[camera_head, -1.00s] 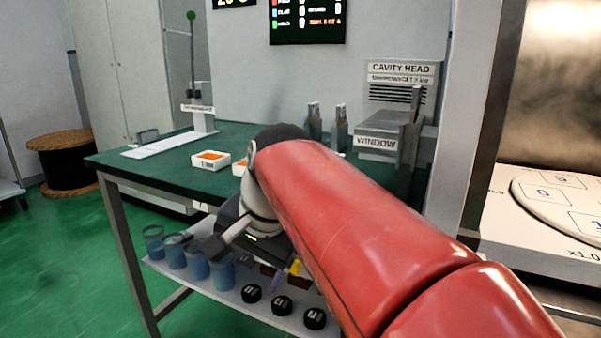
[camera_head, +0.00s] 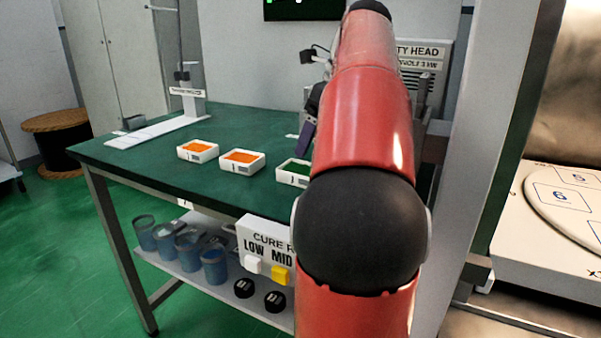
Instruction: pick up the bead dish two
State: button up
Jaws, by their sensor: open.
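Three small white dishes stand in a row on the green tabletop. The left dish (camera_head: 198,158) and the middle dish (camera_head: 242,168) hold orange beads. The right dish (camera_head: 291,180) holds green beads and is partly hidden by my red arm. Their labels are too small to read, so I cannot tell which is number two. My gripper (camera_head: 307,136) shows partly beside the arm, behind and above the right dish. It is open, appears empty and is apart from the dishes. Most of it is hidden behind the arm.
The green table (camera_head: 140,155) has free room to the left of the dishes. A stand with a pole (camera_head: 186,95) is at the back left. A lower shelf holds several blue cups (camera_head: 189,252). A cure panel (camera_head: 262,240) fronts the table. A grey post (camera_head: 500,130) rises right.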

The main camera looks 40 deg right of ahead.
jog(key=b+x, duration=0.2)
jog(key=x, duration=0.5)
jog(key=shift+w+f, duration=0.1)
jog(key=shift+f, duration=0.2)
jog(key=shift+c, duration=0.4)
jog(key=c, duration=1)
jog(key=shift+c, duration=0.2)
